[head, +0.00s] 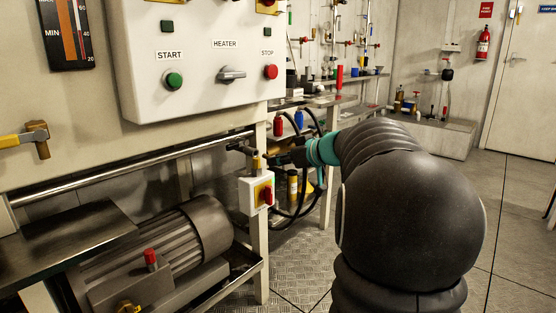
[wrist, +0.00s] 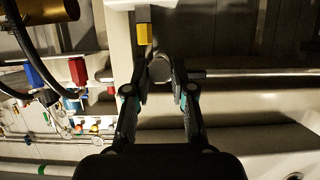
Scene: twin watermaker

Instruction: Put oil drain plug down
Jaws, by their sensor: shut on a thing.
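My gripper (wrist: 158,72) is shut on a round grey piece, which I take to be the oil drain plug (wrist: 160,68). In the wrist view the plug sits between the two fingertips, its round face toward the camera. In the head view my gripper (head: 260,156) reaches left to the frame post beside the motor bay, above a red and yellow switch (head: 264,191). The plug is too small and covered there to make out clearly. I cannot tell whether it touches the post or rail behind it.
A metal rail (head: 130,168) runs along the bench front. A motor (head: 165,250) lies below it. A white control panel (head: 205,60) hangs above. Floor on the right is clear.

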